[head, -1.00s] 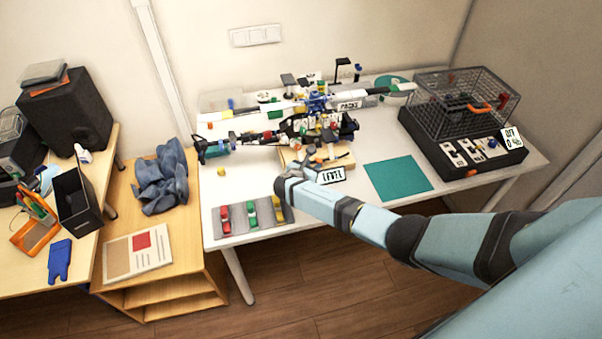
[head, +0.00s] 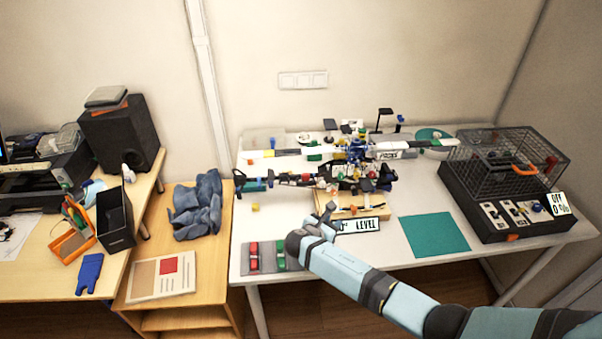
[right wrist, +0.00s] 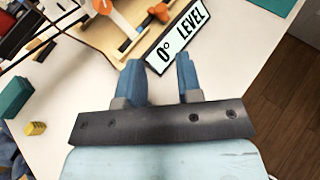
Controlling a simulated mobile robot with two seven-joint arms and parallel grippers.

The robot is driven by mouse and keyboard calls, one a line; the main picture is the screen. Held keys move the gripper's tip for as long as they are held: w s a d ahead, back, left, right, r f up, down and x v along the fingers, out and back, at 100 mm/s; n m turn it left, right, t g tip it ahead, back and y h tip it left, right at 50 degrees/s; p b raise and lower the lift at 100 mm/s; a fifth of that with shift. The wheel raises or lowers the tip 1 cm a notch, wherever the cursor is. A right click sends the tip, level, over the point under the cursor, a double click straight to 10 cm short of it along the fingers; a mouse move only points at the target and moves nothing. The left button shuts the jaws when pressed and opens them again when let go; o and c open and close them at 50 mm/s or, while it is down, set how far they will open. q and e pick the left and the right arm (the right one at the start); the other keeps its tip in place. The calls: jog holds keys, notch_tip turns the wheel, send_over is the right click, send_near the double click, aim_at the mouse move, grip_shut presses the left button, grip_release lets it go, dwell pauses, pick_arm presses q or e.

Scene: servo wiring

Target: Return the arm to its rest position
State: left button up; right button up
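My right arm reaches in from the lower right of the head view. Its gripper (head: 327,217) is over the front of the white table (head: 420,207), just in front of the "0° LEVEL" sign (head: 358,226). In the right wrist view my right gripper's (right wrist: 160,75) two blue fingers stand apart with nothing between them. The sign (right wrist: 180,38) lies beyond the fingertips, beside a wooden board (right wrist: 108,38). My left gripper is not in view.
A wire cage unit (head: 505,165) stands at the table's right. Red and green pieces sit on a grey tray (head: 243,258), partly hidden by my arm. A wooden side table (head: 150,250) stands left of the white table.

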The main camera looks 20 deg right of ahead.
jog(key=s+a+f+m+y, duration=0.4)
jog(key=s+a+f+y, duration=0.1)
jog(key=s, duration=0.4)
jog(key=s+a+f+m+y, duration=0.4)
jog(key=s+f, duration=0.1)
jog(key=s, duration=0.4)
jog(key=s+r+m+t+y, duration=0.2)
jog(key=s+r+m, duration=0.3)
jog(key=s+m, duration=0.1)
jog(key=s+a+r+m+t+y, duration=0.1)
jog(key=s+r+m+t+y, duration=0.1)
jog(key=s+r+m, duration=0.3)
jog(key=s+m+y, duration=0.1)
jog(key=s+m, duration=0.1)
jog(key=s, duration=0.1)
jog(key=shift+s+a+y, duration=0.15)
jog(key=shift+y, duration=0.15)
jog(key=shift+o, duration=0.2)
jog(key=shift+f, duration=0.15)
